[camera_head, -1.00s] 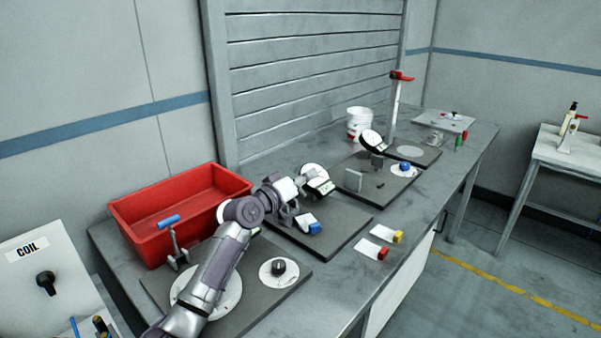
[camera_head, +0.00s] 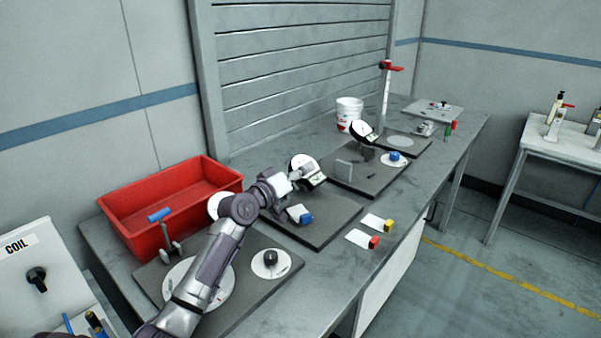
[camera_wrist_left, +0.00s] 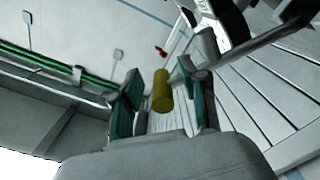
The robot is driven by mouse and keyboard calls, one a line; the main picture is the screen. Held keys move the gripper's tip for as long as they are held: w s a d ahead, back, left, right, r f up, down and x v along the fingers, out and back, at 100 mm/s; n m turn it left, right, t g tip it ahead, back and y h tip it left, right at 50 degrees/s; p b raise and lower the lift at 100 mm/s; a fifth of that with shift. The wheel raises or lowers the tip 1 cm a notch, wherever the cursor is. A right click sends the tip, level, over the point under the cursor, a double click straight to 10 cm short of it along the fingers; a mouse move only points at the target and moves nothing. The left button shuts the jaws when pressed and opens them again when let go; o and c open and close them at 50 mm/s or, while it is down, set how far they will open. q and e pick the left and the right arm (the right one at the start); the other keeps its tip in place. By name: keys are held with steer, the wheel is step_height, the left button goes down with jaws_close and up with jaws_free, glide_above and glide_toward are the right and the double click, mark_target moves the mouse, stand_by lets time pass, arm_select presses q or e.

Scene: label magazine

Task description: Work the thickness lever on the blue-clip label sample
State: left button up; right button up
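The label sample with the blue clip (camera_head: 306,218) lies on a dark board (camera_head: 325,232), in front of a thickness gauge with a round white dial (camera_head: 303,165). My left gripper (camera_head: 292,181) is at the gauge, behind and above the sample, and covers part of it. In the left wrist view a yellow cylinder (camera_wrist_left: 162,92), perhaps the lever's grip, shows between the two teal-padded fingers (camera_wrist_left: 163,103). The fingers look apart, with a gap on each side of it. Part of the gauge (camera_wrist_left: 225,20) shows dark at the top. My right gripper is out of view.
A red bin (camera_head: 165,205) stands at the left rear. Samples with red (camera_head: 374,242) and yellow (camera_head: 389,225) clips lie near the bench's front edge. Another dial gauge (camera_head: 362,131), a blue knob (camera_head: 394,156) and a white bucket (camera_head: 348,112) stand farther right.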

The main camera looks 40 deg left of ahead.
arm_select(q)
steer(key=shift+a, duration=0.1)
steer(key=shift+s, duration=0.2)
steer(key=s, duration=1.1)
steer(key=shift+s+a, duration=0.3)
steer(key=shift+a, duration=0.15)
